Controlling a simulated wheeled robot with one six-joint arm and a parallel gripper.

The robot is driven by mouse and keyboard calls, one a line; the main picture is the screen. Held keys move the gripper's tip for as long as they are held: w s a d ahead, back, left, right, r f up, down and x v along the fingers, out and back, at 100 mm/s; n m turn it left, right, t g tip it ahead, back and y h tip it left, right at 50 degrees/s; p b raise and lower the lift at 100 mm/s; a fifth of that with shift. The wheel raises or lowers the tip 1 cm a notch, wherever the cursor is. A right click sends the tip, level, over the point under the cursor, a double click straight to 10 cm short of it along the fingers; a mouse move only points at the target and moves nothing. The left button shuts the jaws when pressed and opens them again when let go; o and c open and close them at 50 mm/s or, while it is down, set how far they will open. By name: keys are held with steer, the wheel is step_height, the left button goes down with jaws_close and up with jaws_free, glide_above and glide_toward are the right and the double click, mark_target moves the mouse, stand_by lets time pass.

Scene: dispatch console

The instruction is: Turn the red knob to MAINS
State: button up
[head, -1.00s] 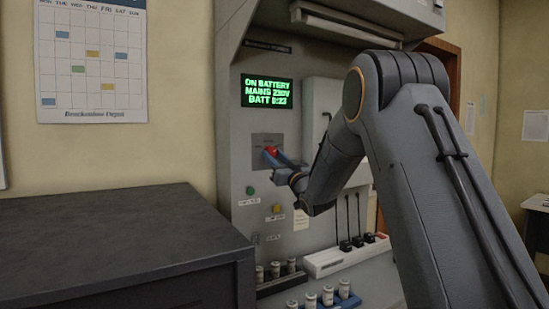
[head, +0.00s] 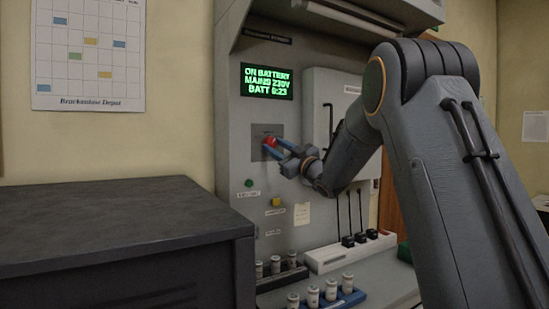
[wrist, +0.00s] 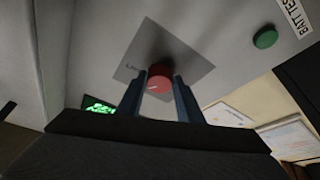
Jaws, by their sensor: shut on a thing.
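The red knob (head: 269,142) sits on a grey square plate (head: 259,153) on the console front, below the green display. The knob also shows in the wrist view (wrist: 159,79), with a pale mark on its face. My gripper (head: 273,147) is shut on the knob, one blue finger on each side of it. The fingers show on both sides of the knob in the wrist view (wrist: 159,92). The lettering on the plate is too small and blurred to read. The display (head: 267,82) reads ON BATTERY, MAINS 230V, BATT 0:23.
Below the plate are a green button (head: 249,183) and a yellow button (head: 276,202). A white power strip (head: 350,252) with black plugs and a blue rack (head: 340,300) of pale cylinders stand on the ledge. A dark cabinet (head: 110,220) fills the left foreground.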

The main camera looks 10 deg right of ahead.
steer(key=n+g+b, duration=0.1)
steer(key=n, duration=0.1)
steer(key=n+y+b, duration=0.1)
steer(key=n, duration=0.1)
steer(key=shift+d+n+g, duration=0.2)
steer(key=shift+n+g, duration=0.2)
steer(key=shift+w+d+r+n+g+y+b, duration=0.1)
steer(key=shift+n+g+y+b, duration=0.2)
steer(key=shift+n, duration=0.6)
steer(key=shift+r+n+g+y+b, duration=0.1)
steer(key=shift+n+g+b, duration=0.25)
steer(key=shift+n, duration=0.55)
steer(key=o, duration=1)
steer(key=b+v, duration=0.1)
steer(key=v, duration=0.6)
steer(key=shift+s+d+b, duration=0.3)
steer(key=shift+b, duration=0.05)
